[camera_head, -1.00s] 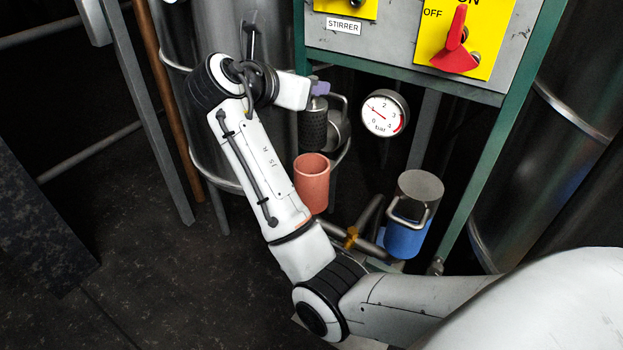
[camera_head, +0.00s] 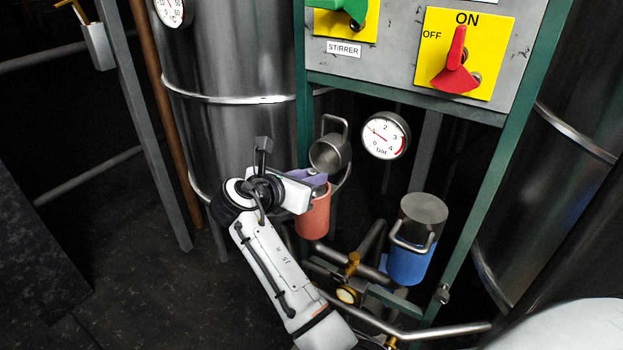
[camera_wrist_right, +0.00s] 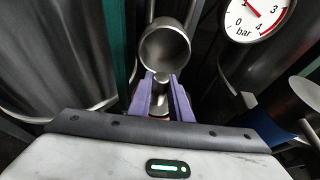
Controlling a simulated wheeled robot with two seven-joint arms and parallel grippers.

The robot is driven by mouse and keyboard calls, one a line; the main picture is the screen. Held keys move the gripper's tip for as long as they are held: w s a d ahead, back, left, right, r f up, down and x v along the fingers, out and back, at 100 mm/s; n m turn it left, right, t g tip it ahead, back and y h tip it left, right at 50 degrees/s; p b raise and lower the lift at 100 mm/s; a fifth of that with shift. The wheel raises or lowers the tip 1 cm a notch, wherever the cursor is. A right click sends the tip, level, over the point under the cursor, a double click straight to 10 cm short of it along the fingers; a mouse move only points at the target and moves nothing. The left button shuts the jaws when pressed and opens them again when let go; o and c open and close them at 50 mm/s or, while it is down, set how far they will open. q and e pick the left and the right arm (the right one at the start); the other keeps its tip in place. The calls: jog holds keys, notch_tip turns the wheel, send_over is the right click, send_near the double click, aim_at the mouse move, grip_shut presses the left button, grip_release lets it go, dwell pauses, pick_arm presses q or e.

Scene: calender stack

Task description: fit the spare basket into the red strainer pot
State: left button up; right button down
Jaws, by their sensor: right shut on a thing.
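The red strainer pot (camera_head: 313,218) stands among the pipework, its mouth largely covered by my right gripper. Its round metal lid (camera_head: 328,153) stands swung open behind it, and the lid also shows in the wrist view (camera_wrist_right: 165,48). My right gripper (camera_head: 314,178), with purple fingers, is directly over the pot's mouth. In the wrist view its fingers are shut on a grey metal top piece of the spare basket (camera_wrist_right: 162,78). The basket's dark mesh body is hidden in the head view, below the fingers at the pot. My left gripper is not in view.
A blue pot (camera_head: 408,264) with a closed metal lid stands to the right. A pressure gauge (camera_head: 386,135) hangs behind. Pipes with a brass valve (camera_head: 353,262) run below. A green frame post (camera_head: 490,170) and a steel tank (camera_head: 232,120) flank the space.

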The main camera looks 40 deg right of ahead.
jog(key=c, duration=1.7)
grip_release()
jog(key=shift+f, duration=0.1)
jog(key=shift+o, duration=0.4)
jog(key=shift+a+r, duration=0.2)
jog(key=shift+r, duration=0.1)
jog(key=v, duration=0.7)
jog(key=shift+p, duration=0.3)
